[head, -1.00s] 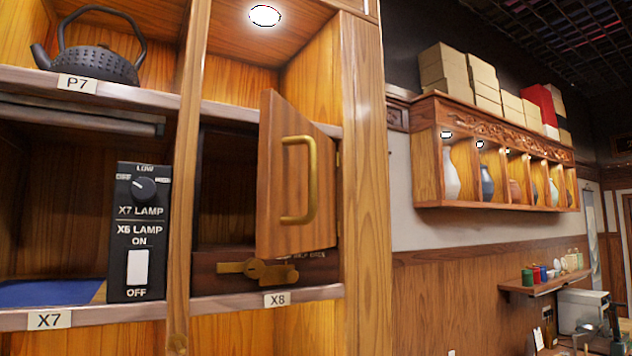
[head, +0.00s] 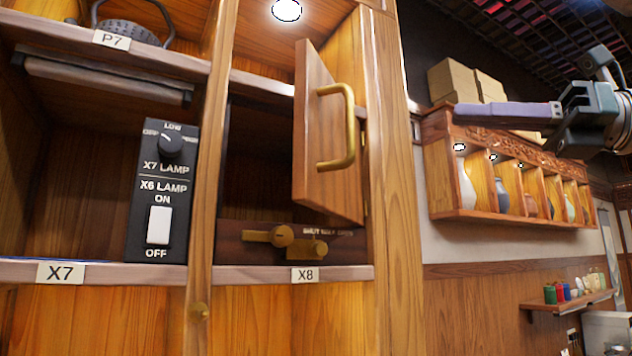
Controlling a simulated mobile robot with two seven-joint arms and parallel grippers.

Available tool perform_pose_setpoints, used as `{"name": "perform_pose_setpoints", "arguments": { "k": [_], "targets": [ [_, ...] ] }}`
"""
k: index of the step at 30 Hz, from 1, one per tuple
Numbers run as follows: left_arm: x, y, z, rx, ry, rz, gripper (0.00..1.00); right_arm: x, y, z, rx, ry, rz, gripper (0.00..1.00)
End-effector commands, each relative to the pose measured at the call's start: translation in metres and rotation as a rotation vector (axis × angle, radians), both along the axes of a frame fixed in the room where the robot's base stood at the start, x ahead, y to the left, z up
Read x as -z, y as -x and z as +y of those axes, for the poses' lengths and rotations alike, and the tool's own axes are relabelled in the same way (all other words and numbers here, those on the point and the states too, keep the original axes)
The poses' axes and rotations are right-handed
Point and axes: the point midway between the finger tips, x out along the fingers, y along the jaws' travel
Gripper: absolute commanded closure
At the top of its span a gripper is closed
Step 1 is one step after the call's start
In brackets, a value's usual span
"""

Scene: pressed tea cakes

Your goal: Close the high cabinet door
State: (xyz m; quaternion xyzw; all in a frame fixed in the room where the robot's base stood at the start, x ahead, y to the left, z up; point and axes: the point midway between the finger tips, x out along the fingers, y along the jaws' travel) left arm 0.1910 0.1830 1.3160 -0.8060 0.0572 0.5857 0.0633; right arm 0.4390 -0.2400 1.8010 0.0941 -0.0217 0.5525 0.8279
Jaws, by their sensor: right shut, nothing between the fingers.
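The small wooden cabinet door (head: 328,140) with a brass handle (head: 349,128) stands open in the head view. It is hinged on its right side, at the compartment labelled X8 (head: 305,275). The dark inside of the compartment (head: 262,165) shows to its left. A brass latch (head: 285,240) sits on the sill below the opening. My right gripper (head: 458,116) is at the upper right, to the right of the door and apart from it. It is shut and empty, its fingers pointing left. My left gripper is out of view.
A wooden upright post (head: 390,180) stands between the door and my right gripper. A black lamp switch panel (head: 162,190) is left of the compartment. A wall shelf with vases (head: 515,212) hangs behind my right gripper.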

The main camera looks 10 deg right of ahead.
Motion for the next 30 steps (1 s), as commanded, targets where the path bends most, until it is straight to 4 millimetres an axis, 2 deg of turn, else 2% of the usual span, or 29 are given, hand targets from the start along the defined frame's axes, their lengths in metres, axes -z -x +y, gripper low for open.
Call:
{"name": "perform_pose_setpoints", "arguments": {
  "k": [1,5,10,14,24,30],
  "targets": [
    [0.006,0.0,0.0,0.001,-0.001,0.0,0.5,0.001,0.01,-0.011,-0.003,0.063,-0.03,1.0],
    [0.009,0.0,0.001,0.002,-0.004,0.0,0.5,0.003,0.027,-0.027,-0.024,0.166,-0.062,1.0],
    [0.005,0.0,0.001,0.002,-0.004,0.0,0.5,0.004,0.03,-0.023,-0.035,0.199,-0.066,1.0],
    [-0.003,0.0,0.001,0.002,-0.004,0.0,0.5,0.003,0.024,-0.004,-0.04,0.199,-0.067,1.0],
    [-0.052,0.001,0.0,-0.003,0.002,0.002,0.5,-0.001,-0.002,0.065,-0.041,0.194,-0.064,1.0],
    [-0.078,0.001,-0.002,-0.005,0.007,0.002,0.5,0.0,-0.012,0.09,-0.039,0.194,-0.065,1.0]
  ]
}}
